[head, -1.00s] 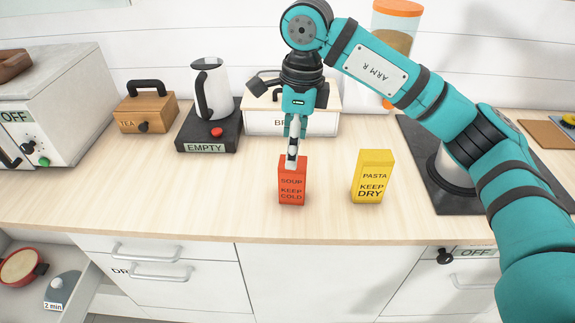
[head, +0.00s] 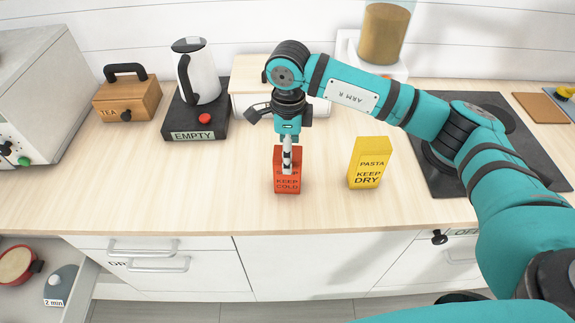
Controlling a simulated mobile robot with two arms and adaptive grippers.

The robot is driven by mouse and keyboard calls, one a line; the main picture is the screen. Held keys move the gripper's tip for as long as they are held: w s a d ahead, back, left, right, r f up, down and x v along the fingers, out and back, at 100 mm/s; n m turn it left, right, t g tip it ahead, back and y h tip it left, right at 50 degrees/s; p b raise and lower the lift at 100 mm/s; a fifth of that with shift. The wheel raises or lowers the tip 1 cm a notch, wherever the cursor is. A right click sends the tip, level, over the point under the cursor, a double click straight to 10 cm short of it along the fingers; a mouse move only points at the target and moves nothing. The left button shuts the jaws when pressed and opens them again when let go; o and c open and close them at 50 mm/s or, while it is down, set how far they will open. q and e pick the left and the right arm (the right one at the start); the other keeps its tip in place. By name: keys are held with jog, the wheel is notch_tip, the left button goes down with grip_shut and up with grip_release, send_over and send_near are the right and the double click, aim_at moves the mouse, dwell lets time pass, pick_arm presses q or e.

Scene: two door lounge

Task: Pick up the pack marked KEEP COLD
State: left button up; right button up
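The red pack (head: 287,184) marked KEEP COLD stands upright on the wooden counter. Its upper word is partly covered by a gripper finger. My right gripper (head: 287,157) points down at the top of this pack, with one pale finger in front of its upper front face. The other finger is hidden, so I cannot tell whether the gripper grips the pack. A yellow pack (head: 370,163) marked PASTA KEEP DRY stands upright to the right, apart from the gripper. My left gripper is not in view.
A kettle (head: 200,76) on a black base marked EMPTY and a wooden TEA box (head: 127,100) stand at the back left. A white box (head: 243,103) is behind the gripper. A dark hob (head: 440,178) lies right. The front counter is clear.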

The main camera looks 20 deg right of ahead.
jog(key=shift+s+f+p, duration=0.15)
jog(key=shift+f+p, duration=0.2)
jog(key=shift+f, duration=0.1)
jog(key=f+p, duration=0.1)
jog(key=f, duration=0.1)
jog(key=f+p, duration=0.1)
jog(key=shift+s+a+f, duration=0.2)
jog(key=shift+f, duration=0.65)
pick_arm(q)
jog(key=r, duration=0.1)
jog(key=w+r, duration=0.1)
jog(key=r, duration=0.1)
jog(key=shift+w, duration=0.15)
pick_arm(e)
grip_shut()
